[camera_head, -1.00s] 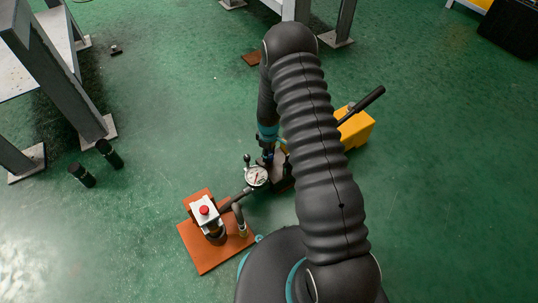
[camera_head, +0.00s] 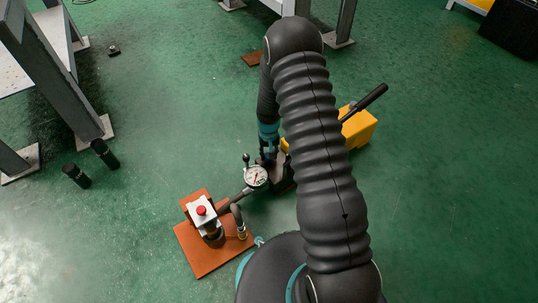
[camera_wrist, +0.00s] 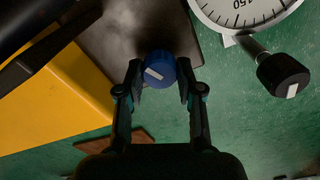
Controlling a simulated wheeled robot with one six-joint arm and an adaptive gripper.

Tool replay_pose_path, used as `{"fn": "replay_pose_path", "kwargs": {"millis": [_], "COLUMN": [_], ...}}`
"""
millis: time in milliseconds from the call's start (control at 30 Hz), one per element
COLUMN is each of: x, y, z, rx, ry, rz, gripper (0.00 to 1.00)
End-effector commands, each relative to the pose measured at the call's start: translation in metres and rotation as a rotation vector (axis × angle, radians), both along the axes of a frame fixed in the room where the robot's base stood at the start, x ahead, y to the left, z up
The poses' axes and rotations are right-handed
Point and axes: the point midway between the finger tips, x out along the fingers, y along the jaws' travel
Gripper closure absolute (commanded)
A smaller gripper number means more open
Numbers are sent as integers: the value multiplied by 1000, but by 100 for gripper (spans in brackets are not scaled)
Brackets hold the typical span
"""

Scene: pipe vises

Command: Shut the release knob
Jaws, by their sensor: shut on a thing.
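The release knob (camera_wrist: 158,66) is a round blue knob with a white mark line, seen end-on in the wrist view. It sits in front of a dark metal body (camera_wrist: 130,30). My gripper (camera_wrist: 159,78) has one finger on each side of the knob and is shut on it. The white line slants slightly. In the head view my gripper (camera_head: 268,152) points down behind the gauge, and the knob is hidden there.
A round gauge (camera_head: 256,176) and a black knob (camera_wrist: 284,73) are close on the right in the wrist view. A yellow box (camera_head: 358,130) with a black lever (camera_head: 365,102) stands behind. An orange plate (camera_head: 205,262) bears a red-topped device. Open green floor lies around.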

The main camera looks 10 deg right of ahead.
Motion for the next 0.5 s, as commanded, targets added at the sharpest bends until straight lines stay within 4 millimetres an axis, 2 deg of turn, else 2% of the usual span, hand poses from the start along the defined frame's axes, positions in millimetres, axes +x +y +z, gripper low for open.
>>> {"fn": "replay_pose_path", "kwargs": {"millis": [200, 500], "x": [1, 1], "y": [0, 0], "z": [-1, 0], "rx": [0, 1], "ry": [-2, -2], "rz": [-191, -388], "gripper": [98, 98]}}
